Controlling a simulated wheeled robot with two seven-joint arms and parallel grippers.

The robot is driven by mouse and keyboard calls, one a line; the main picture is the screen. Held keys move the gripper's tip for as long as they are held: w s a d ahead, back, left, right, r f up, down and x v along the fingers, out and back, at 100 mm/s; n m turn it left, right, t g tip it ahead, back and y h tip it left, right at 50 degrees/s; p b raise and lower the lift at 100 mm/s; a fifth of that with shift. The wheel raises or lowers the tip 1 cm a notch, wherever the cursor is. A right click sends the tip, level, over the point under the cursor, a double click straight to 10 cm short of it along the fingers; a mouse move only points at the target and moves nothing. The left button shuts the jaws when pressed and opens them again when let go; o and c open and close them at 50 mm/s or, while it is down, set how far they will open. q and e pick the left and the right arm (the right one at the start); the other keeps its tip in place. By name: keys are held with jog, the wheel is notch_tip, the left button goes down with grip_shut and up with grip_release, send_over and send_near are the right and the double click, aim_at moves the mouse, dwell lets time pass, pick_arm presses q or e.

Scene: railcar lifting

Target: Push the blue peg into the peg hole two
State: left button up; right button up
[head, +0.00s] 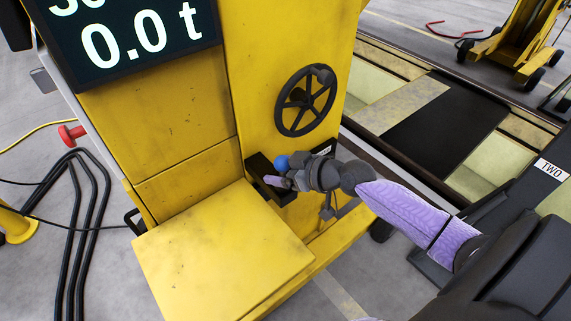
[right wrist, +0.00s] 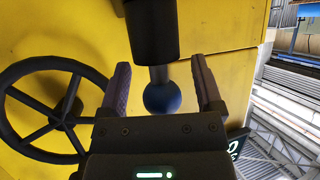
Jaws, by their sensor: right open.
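The blue peg shows as a round blue knob (head: 281,162) at a black recess on the yellow lifting stand. In the right wrist view its blue ball (right wrist: 162,98) sits on a grey shaft that runs up to a black cylinder (right wrist: 152,30). My right gripper (head: 277,182) is at the recess, close beside the knob. In the right wrist view my right gripper (right wrist: 160,85) is open, with a finger on each side of the ball and gaps on both sides. I cannot make out peg hole two. My left gripper is not in view.
A black handwheel (head: 305,100) is on the yellow stand above my right gripper. A display (head: 130,40) reads 0.0 t. A yellow ledge (head: 222,250) juts out below. A "TWO" label (head: 551,170) is at the right. Cables (head: 75,220) lie on the left floor.

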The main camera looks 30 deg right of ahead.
jog(key=p+v, duration=0.1)
jog(key=v, duration=0.9)
jog(key=s+d+f+m+g+h, duration=0.1)
jog(key=s+d+f+h, duration=0.15)
jog(key=f, duration=0.45)
jog(key=s+d+f+m+g+h, duration=0.1)
jog(key=s+d+f+m+g, duration=0.1)
jog(key=s+f, duration=0.35)
jog(key=s+d+f+m+g+h, duration=0.1)
jog(key=d+f+h, duration=0.15)
jog(key=f, duration=0.55)
jog(key=s+a+f+n+g, duration=0.1)
jog(key=s+a+f+g, duration=0.2)
jog(key=s+a+f, duration=0.5)
jog(key=s+a+f+n+g, duration=0.1)
jog(key=s+a+f+g, duration=0.3)
jog(key=s+a+f, duration=0.4)
jog(key=s+a, duration=0.1)
jog(key=s, duration=0.4)
jog(key=shift+f+y, duration=0.4)
jog(key=shift+a, duration=0.1)
